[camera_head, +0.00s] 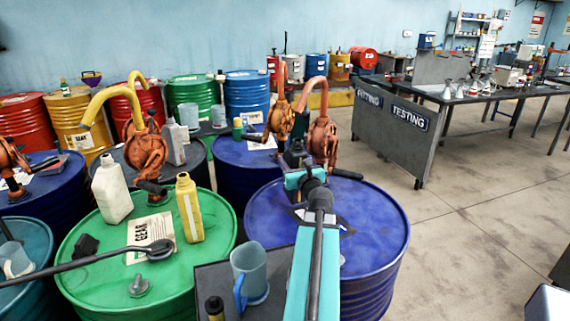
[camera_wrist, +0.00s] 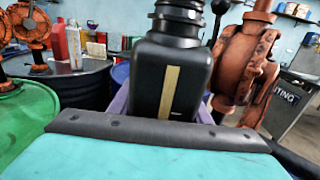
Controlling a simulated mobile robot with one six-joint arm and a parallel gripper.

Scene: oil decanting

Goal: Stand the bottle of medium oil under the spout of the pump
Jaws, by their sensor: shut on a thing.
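My gripper (camera_head: 297,168) is shut on a black bottle (camera_wrist: 150,85) with a beige strip on its front and a ribbed neck. The bottle is upright in the wrist view; its base is hidden behind my gripper. In the head view only a dark part of the bottle (camera_head: 295,153) shows past my arm. An orange-brown pump (camera_head: 322,138) with a raised curved spout (camera_head: 312,92) stands on the blue drum, just right of the bottle; it also shows in the wrist view (camera_wrist: 240,70). I cannot tell whether the bottle is directly under the spout, or touching the drum.
The blue drum (camera_head: 378,225) lies under my arm. A blue jug (camera_head: 250,272) stands in front. Other drums and pumps crowd the back; floor at right is clear.

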